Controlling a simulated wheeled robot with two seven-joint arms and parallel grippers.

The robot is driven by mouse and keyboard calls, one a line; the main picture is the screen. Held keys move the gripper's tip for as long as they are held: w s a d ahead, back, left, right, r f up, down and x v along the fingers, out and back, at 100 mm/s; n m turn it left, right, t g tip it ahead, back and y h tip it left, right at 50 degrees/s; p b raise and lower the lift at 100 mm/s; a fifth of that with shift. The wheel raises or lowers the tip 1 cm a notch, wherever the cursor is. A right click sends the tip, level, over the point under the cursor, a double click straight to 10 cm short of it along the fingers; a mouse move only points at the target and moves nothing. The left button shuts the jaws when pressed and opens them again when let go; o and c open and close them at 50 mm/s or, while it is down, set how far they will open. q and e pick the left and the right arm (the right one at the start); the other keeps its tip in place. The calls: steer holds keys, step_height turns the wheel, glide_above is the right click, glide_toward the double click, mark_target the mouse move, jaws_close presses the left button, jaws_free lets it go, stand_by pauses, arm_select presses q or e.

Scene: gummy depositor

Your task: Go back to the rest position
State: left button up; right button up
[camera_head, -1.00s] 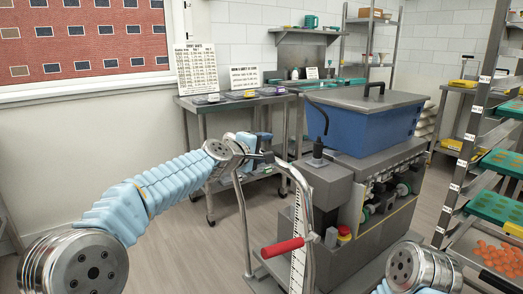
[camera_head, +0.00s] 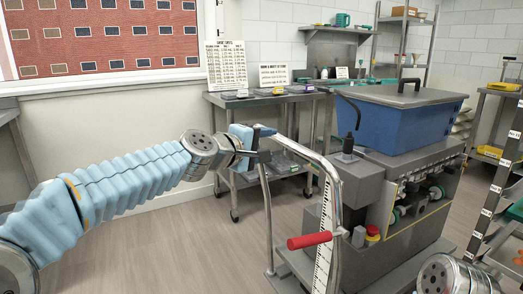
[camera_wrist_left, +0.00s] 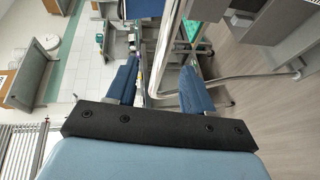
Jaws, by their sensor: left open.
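My left gripper (camera_head: 262,140) is at the upper end of a bent steel tube handle (camera_head: 330,180) on the depositor machine (camera_head: 385,200). In the left wrist view the two blue fingers (camera_wrist_left: 157,88) stand apart, and the gripper is open. A bright steel tube (camera_wrist_left: 172,45) shows between and beyond them; I cannot tell whether they touch it. The handle has a red grip (camera_head: 310,240) lower down. A blue hopper (camera_head: 405,122) with a grey lid tops the machine. Part of my right arm shows at the lower right edge; its gripper is out of view.
A steel table (camera_head: 265,102) with small trays and printed signs stands behind the gripper along the wall. A rack (camera_head: 495,190) stands at the right edge. A shelf unit (camera_head: 405,40) is at the back. The floor (camera_head: 170,235) left of the machine is clear.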

arm_select(q)
steer(key=shift+s+a+r, duration=0.15)
steer(key=shift+s+a, duration=0.25)
steer(key=shift+s, duration=0.15)
step_height(320, 180, down, 20)
steer(key=w+a+m+g+y, duration=0.1)
steer(key=w+a+g+y, duration=0.1)
steer(key=y, duration=0.1)
steer(key=s+a+f+m+g+y, duration=0.1)
steer(key=s+a+f+g, duration=0.15)
steer(key=f, duration=0.85)
steer(key=s+a+f+m+g+y, duration=0.1)
steer(key=s+f, duration=0.2)
steer(key=f, duration=0.8)
steer(key=s+a+f+m+g, duration=0.1)
steer(key=s+f+m+g, duration=0.1)
steer(key=s+f, duration=0.8)
steer(key=s+a+f+m+g, duration=0.1)
steer(key=s+f+m+g, duration=0.2)
steer(key=s+f, duration=0.8)
steer(key=s+g, duration=0.1)
steer(key=s, duration=0.6)
steer(key=shift+f+g, duration=0.2)
steer(key=shift+g, duration=0.15)
steer(key=shift+w+a, duration=0.1)
